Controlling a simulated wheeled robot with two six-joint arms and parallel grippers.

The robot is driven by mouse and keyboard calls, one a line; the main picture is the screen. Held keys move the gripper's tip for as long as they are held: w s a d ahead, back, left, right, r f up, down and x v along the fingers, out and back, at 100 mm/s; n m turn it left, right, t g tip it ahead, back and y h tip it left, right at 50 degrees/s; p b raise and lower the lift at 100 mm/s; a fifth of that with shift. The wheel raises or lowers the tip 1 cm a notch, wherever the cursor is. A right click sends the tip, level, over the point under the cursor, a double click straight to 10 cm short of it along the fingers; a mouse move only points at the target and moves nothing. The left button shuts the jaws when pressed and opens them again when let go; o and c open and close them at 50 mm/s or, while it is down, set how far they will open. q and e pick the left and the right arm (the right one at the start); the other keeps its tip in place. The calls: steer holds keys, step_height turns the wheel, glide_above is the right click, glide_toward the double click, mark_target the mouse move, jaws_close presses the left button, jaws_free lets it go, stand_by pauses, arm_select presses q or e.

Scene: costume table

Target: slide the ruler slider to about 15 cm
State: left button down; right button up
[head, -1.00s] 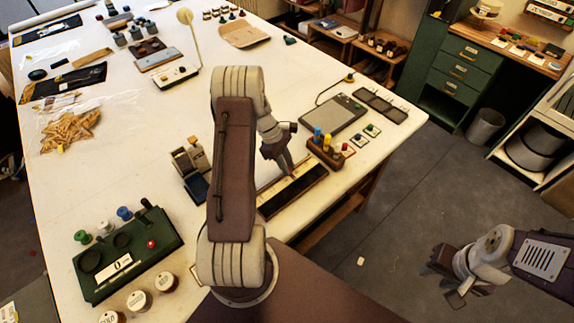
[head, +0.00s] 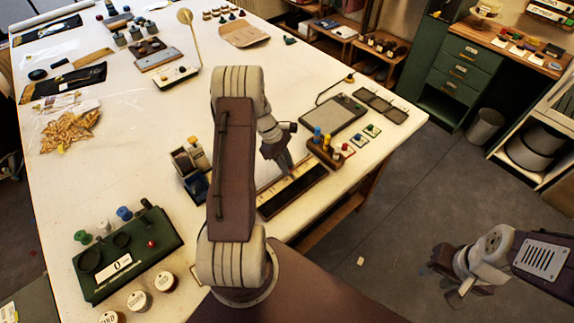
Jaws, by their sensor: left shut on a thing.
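The ruler (head: 309,182) is a long dark strip with a pale scale edge, lying slantwise near the table's front edge. My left gripper (head: 288,169) is down at the ruler's far edge, shut on what appears to be the small slider, which its fingers mostly hide. The scale marks are too small to read. My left arm covers the near left end of the ruler's surroundings. My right gripper (head: 447,277) is off the table, above the floor at the lower right; its finger opening is unclear.
A wooden block with coloured pegs (head: 324,152) stands just right of the ruler. A grey pad (head: 345,113) lies behind it. A small box set (head: 190,168) is left of my arm. A green tray (head: 128,255) sits front left. The table's middle is clear.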

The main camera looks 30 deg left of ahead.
arm_select(q)
steer(key=shift+w+r, duration=0.1)
steer(key=shift+w, duration=0.15)
steer(key=shift+w+d, duration=0.1)
steer(key=shift+w, duration=0.05)
steer(key=c, duration=1.3)
jaws_free()
steer(key=b+v, duration=0.1)
steer(key=v, duration=0.8)
